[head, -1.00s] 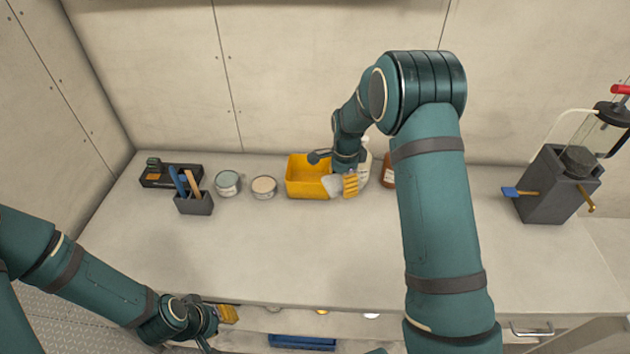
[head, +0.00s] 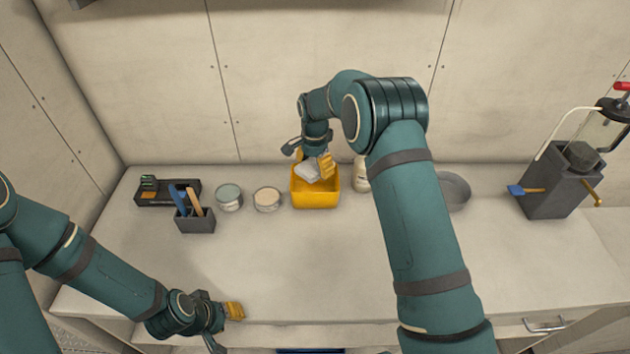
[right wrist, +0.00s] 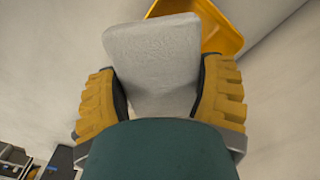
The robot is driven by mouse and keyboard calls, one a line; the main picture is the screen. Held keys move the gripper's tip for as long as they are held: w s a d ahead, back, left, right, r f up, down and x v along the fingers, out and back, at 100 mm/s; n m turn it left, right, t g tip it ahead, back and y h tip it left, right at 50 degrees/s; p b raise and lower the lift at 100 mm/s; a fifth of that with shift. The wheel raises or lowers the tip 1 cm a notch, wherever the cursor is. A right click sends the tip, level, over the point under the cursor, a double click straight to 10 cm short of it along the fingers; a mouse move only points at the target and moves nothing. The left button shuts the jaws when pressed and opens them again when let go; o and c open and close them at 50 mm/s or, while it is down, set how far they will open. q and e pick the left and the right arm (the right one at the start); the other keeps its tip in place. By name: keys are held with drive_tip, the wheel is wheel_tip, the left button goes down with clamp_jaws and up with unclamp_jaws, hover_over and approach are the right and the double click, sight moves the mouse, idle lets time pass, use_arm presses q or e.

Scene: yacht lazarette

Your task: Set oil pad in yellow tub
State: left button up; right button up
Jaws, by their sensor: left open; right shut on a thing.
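The oil pad is a flat, light grey, rounded slab (right wrist: 155,65). In the right wrist view it sits between the yellow-padded fingers of my right gripper (right wrist: 160,95), which is shut on it. In the head view the pad (head: 308,173) and my right gripper (head: 316,168) are over the yellow tub (head: 316,200), at its back part. The tub's wall also shows behind the pad in the right wrist view (right wrist: 222,35). Whether the pad touches the tub cannot be told. My left gripper (head: 228,318) is open and empty at the counter's front edge.
Two round tins (head: 267,199) and a dark holder with tools (head: 194,218) stand left of the tub. A pale bottle (head: 361,175) and a grey round dish (head: 455,190) are to its right. A dark pump block (head: 560,185) stands far right. The counter's front middle (head: 290,270) is clear.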

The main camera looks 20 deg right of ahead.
wheel_tip(320, 180, down, 5)
drive_tip(key=shift+f, duration=0.1)
idle(0.3)
drive_tip(key=shift+f, duration=0.35)
drive_tip(key=o, duration=1.2)
drive_tip(key=shift+c, duration=0.2)
drive_tip(key=shift+r, duration=0.1)
wheel_tip(320, 180, up, 13)
hover_over(315, 164)
drive_tip(key=shift+s, duration=0.1)
